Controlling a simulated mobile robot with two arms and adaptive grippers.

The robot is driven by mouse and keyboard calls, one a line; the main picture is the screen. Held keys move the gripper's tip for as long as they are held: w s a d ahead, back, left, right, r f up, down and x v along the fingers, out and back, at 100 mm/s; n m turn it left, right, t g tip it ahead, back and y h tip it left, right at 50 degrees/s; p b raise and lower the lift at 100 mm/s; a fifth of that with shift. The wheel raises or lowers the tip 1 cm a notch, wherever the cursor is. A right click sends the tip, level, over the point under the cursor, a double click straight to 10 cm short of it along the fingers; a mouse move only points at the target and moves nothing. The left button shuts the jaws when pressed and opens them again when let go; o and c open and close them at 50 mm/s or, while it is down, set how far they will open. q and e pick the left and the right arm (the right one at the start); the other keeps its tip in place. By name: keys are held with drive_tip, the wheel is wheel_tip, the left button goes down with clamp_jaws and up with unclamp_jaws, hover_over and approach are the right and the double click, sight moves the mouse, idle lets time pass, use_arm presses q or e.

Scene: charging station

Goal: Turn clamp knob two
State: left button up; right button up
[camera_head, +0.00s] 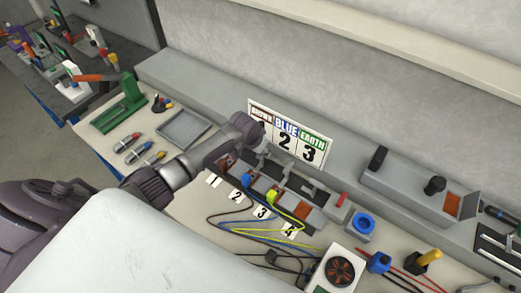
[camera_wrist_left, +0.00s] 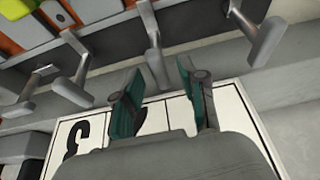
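The clamp row is a grey terminal block (camera_head: 308,213) on the bench in the head view, with number cards in front of it and coloured wires. Several grey clamp levers show in the left wrist view: one at the left (camera_wrist_left: 80,78), one in the middle (camera_wrist_left: 153,45) and one at the right (camera_wrist_left: 262,42). My left gripper (camera_wrist_left: 160,84) is open, its teal-padded fingers apart on either side of the middle lever's lower end. I cannot tell whether they touch it. My right gripper is not in view.
A sign (camera_head: 287,140) with numbers stands behind the block and lies close under the fingers in the wrist view. A grey tray (camera_head: 183,128) and a green stand (camera_head: 120,107) are to the left.

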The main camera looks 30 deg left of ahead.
use_arm(q)
drive_tip(key=v, duration=1.2)
idle(0.5)
